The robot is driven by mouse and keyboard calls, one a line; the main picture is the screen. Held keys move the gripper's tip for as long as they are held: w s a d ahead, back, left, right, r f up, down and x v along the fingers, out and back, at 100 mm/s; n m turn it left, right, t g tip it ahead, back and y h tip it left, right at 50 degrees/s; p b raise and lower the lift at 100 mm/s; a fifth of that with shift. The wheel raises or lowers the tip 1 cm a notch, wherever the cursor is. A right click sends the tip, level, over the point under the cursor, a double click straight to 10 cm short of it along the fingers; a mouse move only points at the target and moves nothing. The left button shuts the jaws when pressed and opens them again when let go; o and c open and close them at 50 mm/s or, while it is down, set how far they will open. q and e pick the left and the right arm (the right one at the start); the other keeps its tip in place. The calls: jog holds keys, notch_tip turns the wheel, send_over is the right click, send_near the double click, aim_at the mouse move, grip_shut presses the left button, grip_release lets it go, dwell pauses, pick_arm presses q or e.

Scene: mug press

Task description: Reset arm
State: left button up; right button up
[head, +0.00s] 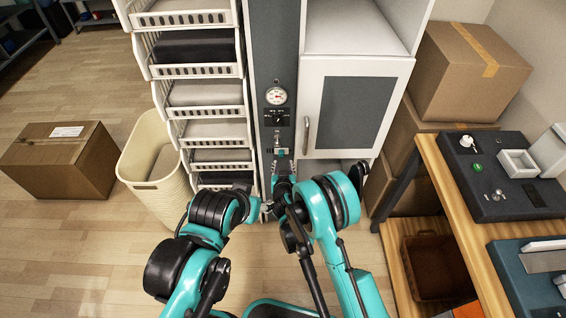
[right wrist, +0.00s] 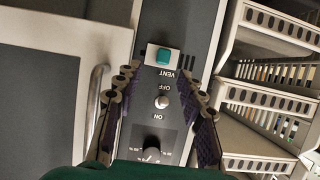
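My right gripper (head: 283,168) is in front of the grey control panel (head: 276,50), near its lower part. In the right wrist view the right gripper (right wrist: 163,80) is open and empty, its fingers spread to either side of the panel strip. Between them show a toggle switch (right wrist: 162,101) marked ON and OFF and a teal button (right wrist: 163,56) beside the label VENT. A black dial (right wrist: 152,149) is partly covered by my gripper's body. My left gripper (head: 267,208) is low, close to the right arm. Its fingers are too small and hidden to tell.
A white cabinet (head: 350,65) with a handle (head: 307,135) stands right of the panel, and white drawer racks (head: 196,72) stand left. A cream bin (head: 150,150) is on the floor. A wooden bench (head: 440,185) with devices (head: 490,200) is at right. A gauge (head: 277,96) is higher up.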

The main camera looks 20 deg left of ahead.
dwell(0.5)
jog(key=d+r+m+g+h, duration=0.2)
jog(key=d+r+h, duration=0.1)
jog(key=d+r, duration=1.3)
jog(key=s+d+r+g, duration=0.1)
jog(key=s+d+r, duration=0.7)
jog(key=s+d, duration=0.3)
jog(key=s+d+g, duration=0.1)
jog(key=s+d, duration=0.2)
jog(key=s, duration=0.3)
jog(key=s+d+g, duration=0.1)
jog(key=s+d, duration=0.2)
jog(key=s, duration=0.3)
jog(key=s+d+f+m, duration=0.1)
jog(key=s+d, duration=0.2)
jog(key=s, duration=0.4)
jog(key=shift+g+h, duration=0.3)
jog(key=shift+g, duration=0.1)
